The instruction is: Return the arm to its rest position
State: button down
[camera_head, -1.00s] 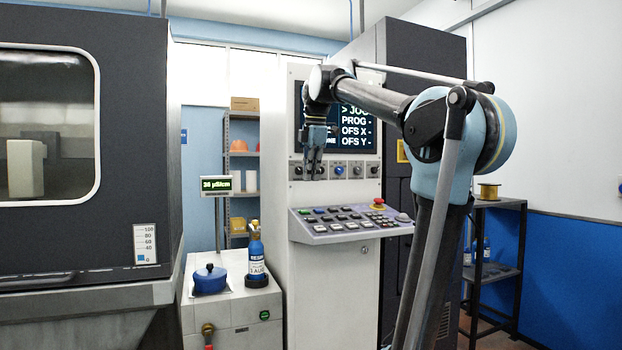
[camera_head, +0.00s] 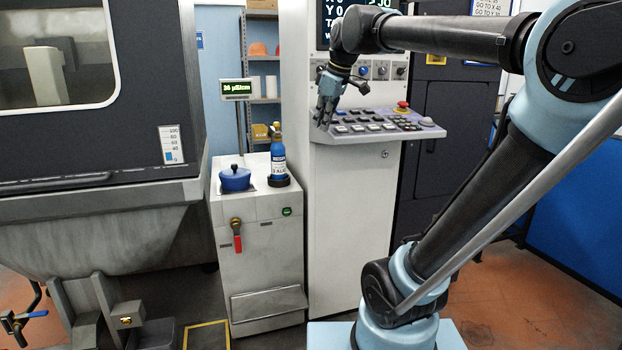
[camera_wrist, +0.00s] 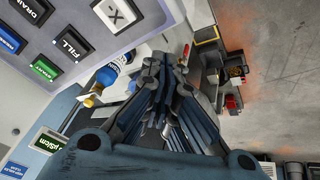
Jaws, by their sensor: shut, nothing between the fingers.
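My gripper (camera_head: 323,112) hangs in front of the white control cabinet in the head view, at the left end of the button panel (camera_head: 372,127). It is shut and empty. In the wrist view the fingers of my gripper (camera_wrist: 152,62) come together near the picture's middle, with panel keys such as the FILL key (camera_wrist: 71,44) at the upper left. In the head view I cannot tell the exact gap between the gripper and the panel.
A red emergency button (camera_head: 402,105) sits on the panel. A blue-lidded pot (camera_head: 235,179) and a blue bottle (camera_head: 278,155) stand on the low white cabinet (camera_head: 262,215). A large grey machine (camera_head: 95,200) fills the left. Floor is bare at right.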

jog(key=s+d+f+m+h, duration=0.1)
jog(key=s+d+f+m, duration=0.3)
jog(key=f, duration=0.7)
jog(key=s+d+f+m+g+h, duration=0.1)
jog(key=s+d+f+m, duration=0.3)
jog(key=s+d+f, duration=0.3)
jog(key=s+d+f+m+h, duration=0.1)
jog(key=s+d+f+m, duration=0.3)
jog(key=s+f, duration=0.4)
notch_tip(320, 180, down, 7)
jog(key=shift+s+d+f+m+g, duration=0.1)
jog(key=shift+s+d+m+g, duration=0.25)
jog(key=shift+d, duration=0.45)
jog(key=shift+w+f, duration=0.2)
jog(key=shift+w, duration=0.2)
